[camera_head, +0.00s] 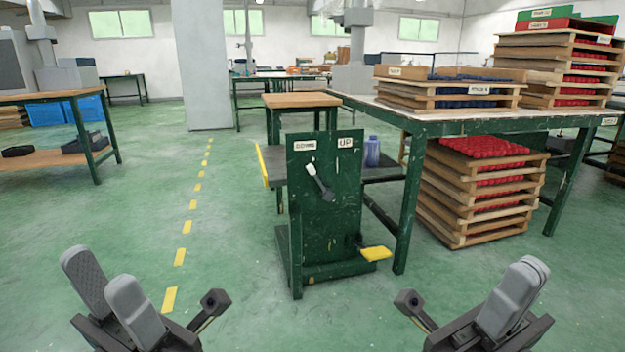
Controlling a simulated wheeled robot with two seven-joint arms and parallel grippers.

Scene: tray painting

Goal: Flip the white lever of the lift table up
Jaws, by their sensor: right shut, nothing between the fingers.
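The lift table's green upright panel (335,235) stands in the middle of the view, ahead of me. Its white lever (311,171) leans up and to the left from a dark pivot, its white end pointing towards the "DOWN" label (304,146). The "UP" label (345,142) is at the panel's upper right. My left gripper (98,268) is low at the left, open and empty, well away from the lever. My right gripper (527,272) is low at the right, its fingers shut together with nothing held, also well away from the lever.
A yellow pedal (376,254) sticks out at the panel's lower right. A blue bottle (372,152) stands behind the panel. A long table (470,122) with wooden trays is at the right, with stacked trays (470,205) beneath. The floor before the panel is clear.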

